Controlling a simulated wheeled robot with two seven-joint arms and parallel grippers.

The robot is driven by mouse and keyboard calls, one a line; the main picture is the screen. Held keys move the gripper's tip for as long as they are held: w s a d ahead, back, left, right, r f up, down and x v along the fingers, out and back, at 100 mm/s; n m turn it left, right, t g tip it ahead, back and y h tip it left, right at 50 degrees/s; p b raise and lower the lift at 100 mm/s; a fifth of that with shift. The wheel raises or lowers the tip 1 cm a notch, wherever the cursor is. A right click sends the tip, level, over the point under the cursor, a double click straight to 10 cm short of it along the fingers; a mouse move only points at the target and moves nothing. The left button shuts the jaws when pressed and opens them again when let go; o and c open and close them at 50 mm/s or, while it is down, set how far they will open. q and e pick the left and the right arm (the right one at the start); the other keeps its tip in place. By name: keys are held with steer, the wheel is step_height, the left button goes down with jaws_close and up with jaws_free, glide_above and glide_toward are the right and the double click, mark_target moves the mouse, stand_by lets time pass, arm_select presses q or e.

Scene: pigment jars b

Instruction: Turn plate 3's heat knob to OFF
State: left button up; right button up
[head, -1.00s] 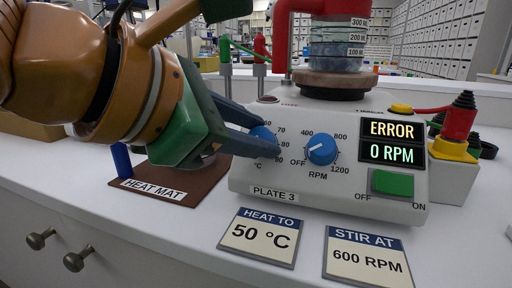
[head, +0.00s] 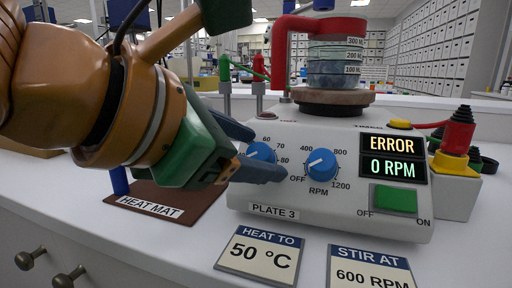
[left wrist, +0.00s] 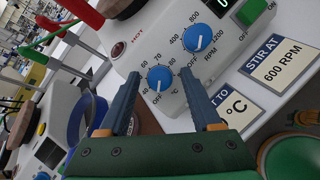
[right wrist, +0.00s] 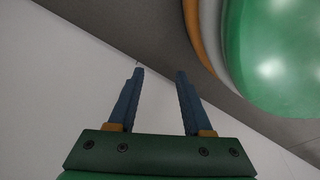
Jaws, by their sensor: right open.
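Plate 3 (head: 330,212) is a pale stirring hotplate with a display reading ERROR and 0 RPM. Its blue heat knob (head: 260,152) is on the left of the front and is partly covered by my gripper; it shows fully in the left wrist view (left wrist: 160,78). There its white mark appears to point down at the OFF label. My left gripper (head: 271,155) is open, its fingers on either side of the heat knob, with gaps visible in the left wrist view. My right gripper (right wrist: 159,72) is open and empty, away from the plate.
The blue RPM knob (head: 321,164) is close right of the left fingers. A green switch (head: 393,199) is farther right. A glass vessel (head: 335,60) stands on top. Cards (head: 260,252) lie in front. A brown heat mat (head: 170,203) is at left.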

arm_select(q)
steer(key=v, duration=0.7)
steer(key=shift+p, duration=0.35)
steer(key=shift+s, duration=0.1)
